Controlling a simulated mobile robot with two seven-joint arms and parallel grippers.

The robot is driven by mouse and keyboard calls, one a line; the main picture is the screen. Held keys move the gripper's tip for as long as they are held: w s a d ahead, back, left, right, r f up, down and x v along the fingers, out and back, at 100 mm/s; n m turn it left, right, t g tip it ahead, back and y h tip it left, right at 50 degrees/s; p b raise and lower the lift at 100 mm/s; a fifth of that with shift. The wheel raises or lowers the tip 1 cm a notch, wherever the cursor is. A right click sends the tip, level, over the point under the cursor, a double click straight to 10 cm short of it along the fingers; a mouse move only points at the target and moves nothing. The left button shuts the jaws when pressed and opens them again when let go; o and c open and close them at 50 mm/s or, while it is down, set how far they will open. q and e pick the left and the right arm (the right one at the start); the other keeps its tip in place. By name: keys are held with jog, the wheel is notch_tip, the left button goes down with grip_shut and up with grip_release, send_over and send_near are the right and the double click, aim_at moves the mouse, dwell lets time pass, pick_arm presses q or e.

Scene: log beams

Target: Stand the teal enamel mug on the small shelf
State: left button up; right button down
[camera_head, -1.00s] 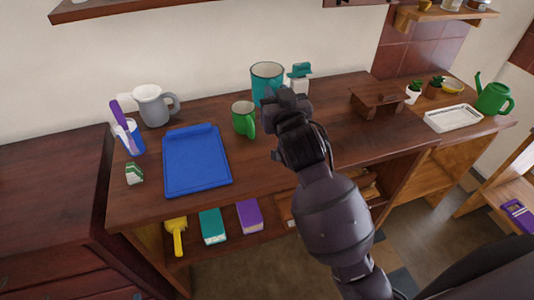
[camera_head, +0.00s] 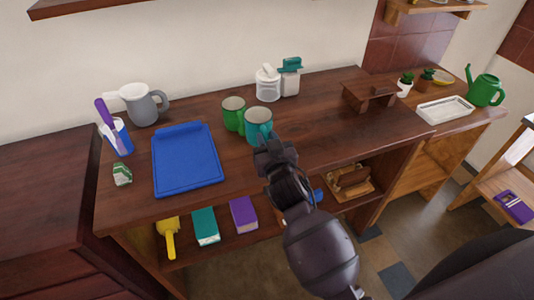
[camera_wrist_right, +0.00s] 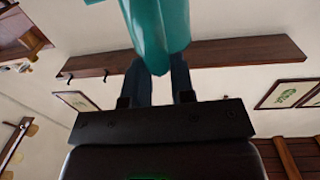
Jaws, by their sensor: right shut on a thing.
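The teal enamel mug (camera_head: 259,124) is upright over the middle of the wooden counter, just right of and in front of a green mug (camera_head: 231,117). My right gripper (camera_head: 268,150) is shut on the teal mug's near side, probably its handle. In the right wrist view the teal mug (camera_wrist_right: 157,25) is between the dark fingers (camera_wrist_right: 157,82). I cannot tell whether its base touches the counter. My left gripper is not in view.
A blue tray (camera_head: 187,165) and grey jug (camera_head: 143,104) are on the left. Plants, a white tray (camera_head: 445,109) and a green watering can (camera_head: 486,90) are right. The counter before the small shelf is clear.

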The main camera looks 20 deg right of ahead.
jog(key=shift+f+b, duration=0.3)
jog(key=shift+f, duration=1.8)
jog(key=shift+f, duration=0.3)
jog(key=c, duration=1)
grip_release()
jog(key=shift+r, duration=0.1)
jog(key=s, duration=1)
jog(key=shift+s+a+r+b, duration=0.2)
jog(key=shift+s+b, duration=0.2)
